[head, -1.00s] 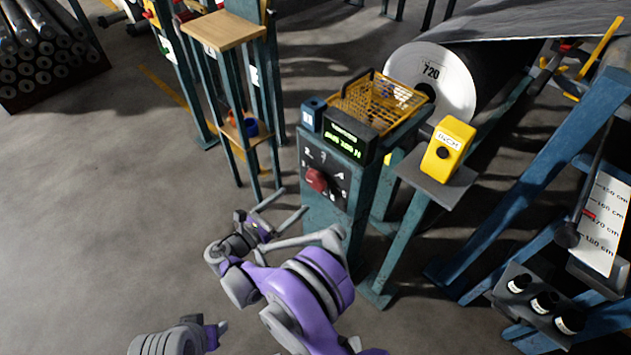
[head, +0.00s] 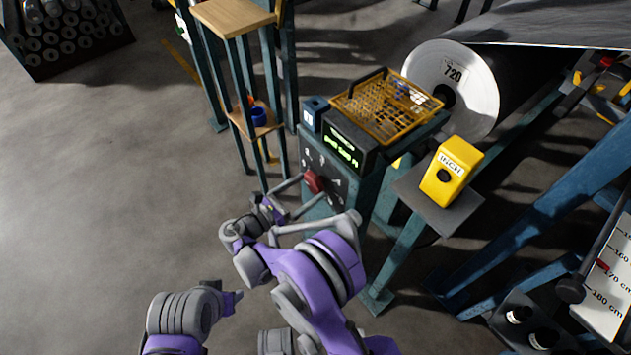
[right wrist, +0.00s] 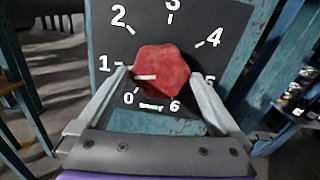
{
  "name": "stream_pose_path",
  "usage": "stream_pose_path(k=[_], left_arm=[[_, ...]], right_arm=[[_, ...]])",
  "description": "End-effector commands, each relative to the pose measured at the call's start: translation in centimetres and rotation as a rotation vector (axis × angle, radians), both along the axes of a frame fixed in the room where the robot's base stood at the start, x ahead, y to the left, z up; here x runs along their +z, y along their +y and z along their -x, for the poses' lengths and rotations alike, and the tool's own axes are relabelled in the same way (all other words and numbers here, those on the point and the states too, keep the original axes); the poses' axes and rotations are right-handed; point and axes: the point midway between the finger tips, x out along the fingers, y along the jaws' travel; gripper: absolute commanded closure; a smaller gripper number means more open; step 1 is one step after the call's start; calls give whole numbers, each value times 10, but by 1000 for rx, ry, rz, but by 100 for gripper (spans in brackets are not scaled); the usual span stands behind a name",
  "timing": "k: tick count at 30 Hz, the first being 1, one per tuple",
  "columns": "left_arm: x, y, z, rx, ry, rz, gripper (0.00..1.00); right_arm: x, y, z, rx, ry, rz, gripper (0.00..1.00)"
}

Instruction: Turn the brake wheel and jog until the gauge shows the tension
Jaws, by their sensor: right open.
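The red brake wheel (head: 314,182) is a knob on the dark dial face of a teal post. In the right wrist view the red knob (right wrist: 163,70) has a white mark pointing left, between 0 and 1 and nearer 1. My right gripper (right wrist: 160,76) is open, with one finger on each side of the knob; contact is unclear. It also shows in the head view (head: 314,190). A gauge (head: 343,147) with green digits, too blurred to read, tops the post. A yellow jog box (head: 453,170) with a black button stands to its right.
A yellow mesh basket (head: 385,105) sits behind the gauge, before a large roll (head: 450,85) marked 720. A wooden-topped stand (head: 235,14) is left of the post. A centimetre scale (head: 608,290) is at right. The floor at left is clear.

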Motion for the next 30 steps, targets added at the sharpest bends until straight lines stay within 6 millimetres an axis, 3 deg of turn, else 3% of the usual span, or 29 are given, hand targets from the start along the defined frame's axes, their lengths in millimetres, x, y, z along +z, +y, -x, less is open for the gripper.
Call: stream_pose_path(k=[12, 23, 30], left_arm=[[0, 0, 0, 0, 0, 0, 50], [0, 0, 0, 0, 0, 0, 50], [-1, 0, 0, 0, 0, 0, 50]], right_arm=[[0, 2, 2, 2, 0, 0, 0], [0, 2, 2, 1, 0, 0, 65], [-1, 2, 1, 1, -80, -60, 67]])
